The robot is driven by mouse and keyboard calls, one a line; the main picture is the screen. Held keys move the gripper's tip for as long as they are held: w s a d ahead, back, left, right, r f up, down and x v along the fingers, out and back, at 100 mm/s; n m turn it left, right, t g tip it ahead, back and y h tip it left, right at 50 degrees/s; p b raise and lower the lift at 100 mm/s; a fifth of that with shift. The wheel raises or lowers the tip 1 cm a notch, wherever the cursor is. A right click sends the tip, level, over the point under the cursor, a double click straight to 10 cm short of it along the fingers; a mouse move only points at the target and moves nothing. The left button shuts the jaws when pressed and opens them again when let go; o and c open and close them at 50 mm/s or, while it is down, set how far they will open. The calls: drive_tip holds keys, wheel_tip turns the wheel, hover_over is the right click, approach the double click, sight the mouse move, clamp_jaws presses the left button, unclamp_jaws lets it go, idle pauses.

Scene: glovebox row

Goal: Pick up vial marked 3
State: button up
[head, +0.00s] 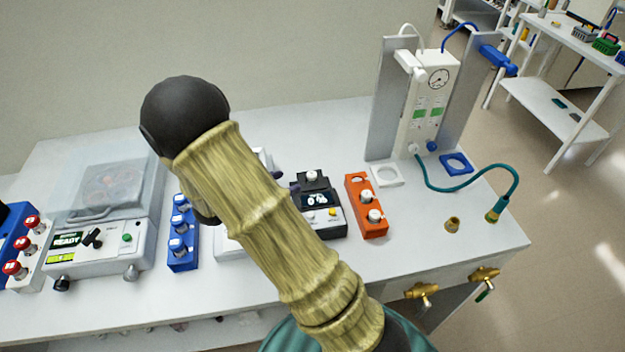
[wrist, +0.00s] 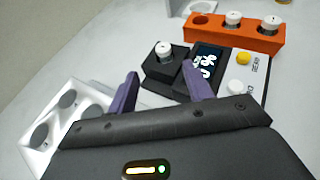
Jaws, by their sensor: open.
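Several white-capped vials are in view, but I cannot read a 3 on any of them. One vial (wrist: 163,50) stands upright in the black device (wrist: 160,70) with a lit display; it also shows in the head view (head: 311,176). Two vials (wrist: 233,19) (wrist: 270,24) stand in the orange rack (wrist: 250,36), whose other hole is empty. More vials (head: 177,244) stand in the blue rack (head: 184,262). My gripper (wrist: 160,69) is open and empty, its purple fingers pointing at the black device, apart from the vial. In the head view my arm hides most of it.
A white holder (wrist: 62,145) with round openings lies left of my gripper. A lidded machine (head: 105,215) stands at left. A grey-panelled station (head: 425,105) with a teal hose (head: 465,183) stands at right. The bench front right is mostly clear.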

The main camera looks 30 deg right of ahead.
sight(308, 177)
drive_tip(key=shift+x, duration=1.55)
drive_tip(key=shift+d+f, duration=0.1)
drive_tip(key=shift+d+f+p, duration=0.1)
drive_tip(key=shift+d+p, duration=0.2)
drive_tip(key=shift+p, duration=0.05)
drive_tip(key=x, duration=0.2)
drive_tip(key=p+x, duration=0.1)
drive_tip(key=x, duration=0.1)
drive_tip(key=shift+s+d+f, duration=0.15)
drive_tip(key=shift+d+f, duration=0.05)
drive_tip(key=shift+f, duration=0.05)
clamp_jaws()
